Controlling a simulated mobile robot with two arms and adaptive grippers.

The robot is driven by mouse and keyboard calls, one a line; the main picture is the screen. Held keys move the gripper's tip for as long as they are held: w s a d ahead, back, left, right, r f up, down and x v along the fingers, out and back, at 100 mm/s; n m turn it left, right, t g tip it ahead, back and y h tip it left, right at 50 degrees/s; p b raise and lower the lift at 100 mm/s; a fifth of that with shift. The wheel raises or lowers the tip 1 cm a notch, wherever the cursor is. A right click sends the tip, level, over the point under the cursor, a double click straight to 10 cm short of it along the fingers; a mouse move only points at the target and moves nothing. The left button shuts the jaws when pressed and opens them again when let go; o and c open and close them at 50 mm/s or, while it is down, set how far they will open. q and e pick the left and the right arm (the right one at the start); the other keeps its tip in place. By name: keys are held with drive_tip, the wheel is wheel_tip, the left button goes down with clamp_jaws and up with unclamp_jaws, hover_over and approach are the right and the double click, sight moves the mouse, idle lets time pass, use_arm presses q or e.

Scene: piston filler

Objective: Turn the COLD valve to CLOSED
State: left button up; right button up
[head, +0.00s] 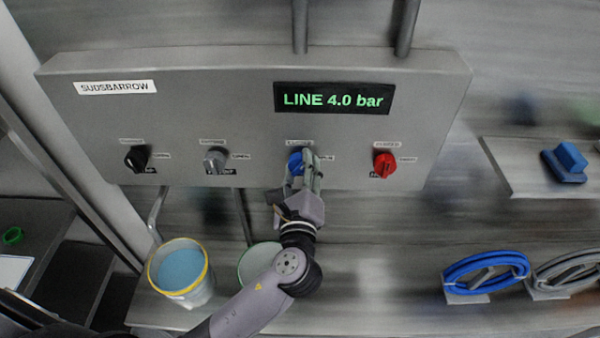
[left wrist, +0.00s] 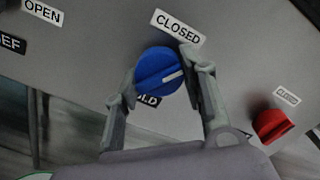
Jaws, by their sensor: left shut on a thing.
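The COLD valve is a blue round knob (head: 294,163) on the lower part of the grey panel. My left gripper (head: 308,168) covers part of it in the head view. In the left wrist view the blue knob (left wrist: 158,70) sits between the fingers of my left gripper (left wrist: 157,78), shut on it from both sides. The knob's white pointer mark aims right and slightly up, between the CLOSED label (left wrist: 178,27) above and the panel's right-hand side. A finger hides part of the COLD label (left wrist: 149,100). My right gripper is not in view.
The grey panel (head: 200,110) also bears a black knob (head: 137,158), a grey knob (head: 215,159) and a red knob (head: 384,163). Its display (head: 334,99) reads LINE 4.0 bar. Below stand a yellow-rimmed bucket (head: 181,272) and coiled blue hose (head: 486,272).

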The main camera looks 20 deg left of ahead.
use_arm(q)
drive_tip(key=n+b, duration=0.2)
drive_tip(key=n, duration=0.2)
drive_tip(key=shift+f, duration=0.1)
drive_tip(key=shift+n+b, duration=0.55)
drive_tip(key=shift+n, duration=0.75)
drive_tip(key=o, duration=1.2)
drive_tip(key=shift+c, duration=0.2)
drive_tip(key=shift+s+d, duration=0.2)
drive_tip(key=shift+s, duration=0.3)
drive_tip(key=v, duration=1.1)
drive_tip(key=shift+r, duration=0.25)
drive_tip(key=shift+f, duration=0.1)
